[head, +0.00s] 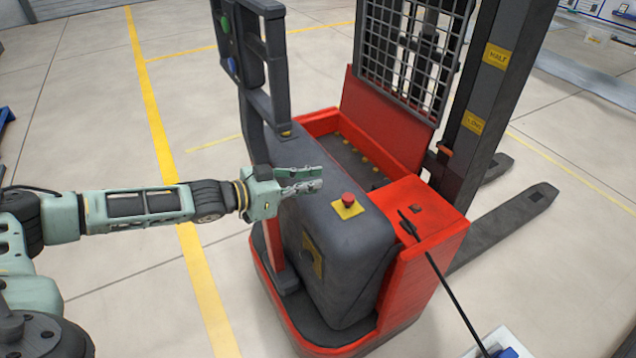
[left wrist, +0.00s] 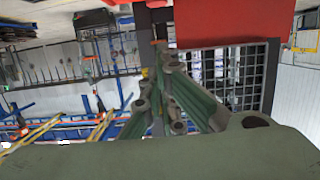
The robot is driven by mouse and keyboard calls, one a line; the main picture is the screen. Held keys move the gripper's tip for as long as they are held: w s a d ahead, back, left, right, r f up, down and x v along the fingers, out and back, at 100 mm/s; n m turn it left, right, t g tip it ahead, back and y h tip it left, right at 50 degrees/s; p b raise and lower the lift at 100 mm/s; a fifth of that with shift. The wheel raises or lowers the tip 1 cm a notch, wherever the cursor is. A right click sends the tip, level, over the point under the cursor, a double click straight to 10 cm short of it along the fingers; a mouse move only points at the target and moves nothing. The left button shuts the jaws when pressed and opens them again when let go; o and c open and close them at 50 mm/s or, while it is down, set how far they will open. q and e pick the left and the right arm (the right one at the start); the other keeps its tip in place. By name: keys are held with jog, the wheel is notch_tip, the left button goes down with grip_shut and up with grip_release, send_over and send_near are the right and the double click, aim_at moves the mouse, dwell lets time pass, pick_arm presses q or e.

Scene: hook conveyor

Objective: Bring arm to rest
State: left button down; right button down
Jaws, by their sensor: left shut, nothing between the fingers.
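My left arm reaches in from the left in the head view. My left gripper (head: 303,182) is shut and empty, in front of or over the near side of a red and dark grey forklift (head: 335,245). I cannot tell whether it touches the forklift. In the left wrist view the gripper's green fingers (left wrist: 178,100) show close up with nothing between them. My right gripper is in neither view.
The forklift carries a red button on a yellow plate (head: 347,205), a mesh guard (head: 405,55) and a mast. A fork (head: 510,225) extends to the right.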

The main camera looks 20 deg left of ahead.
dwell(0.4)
pick_arm(q)
jog(key=s+d+f+g+y, duration=0.1)
jog(key=s+d+f, duration=0.25)
jog(key=d, duration=0.35)
jog(key=s+d+f+g, duration=0.1)
jog(key=s+d+f, duration=0.1)
jog(key=s+d, duration=0.4)
jog(key=s+d+f+g+y, duration=0.1)
jog(key=s+d+f, duration=0.25)
jog(key=d, duration=0.45)
jog(key=s+a+f+n+g+y, duration=0.3)
jog(key=s+a+y, duration=0.1)
jog(key=s+a, duration=0.5)
jog(key=s+a+f+n+g+y, duration=0.35)
jog(key=s+a, duration=0.45)
jog(key=s, duration=0.3)
notch_tip(320, 180, down, 27)
jog(key=s+m, duration=0.1)
jog(key=s, duration=0.1)
jog(key=s+a+f+g, duration=0.1)
jog(key=s+a+f, duration=0.1)
jog(key=s+f, duration=1.3)
jog(key=shift+s+f, duration=0.2)
jog(key=shift+s, duration=0.5)
jog(key=shift+a+g, duration=0.1)
jog(key=shift+g, duration=0.15)
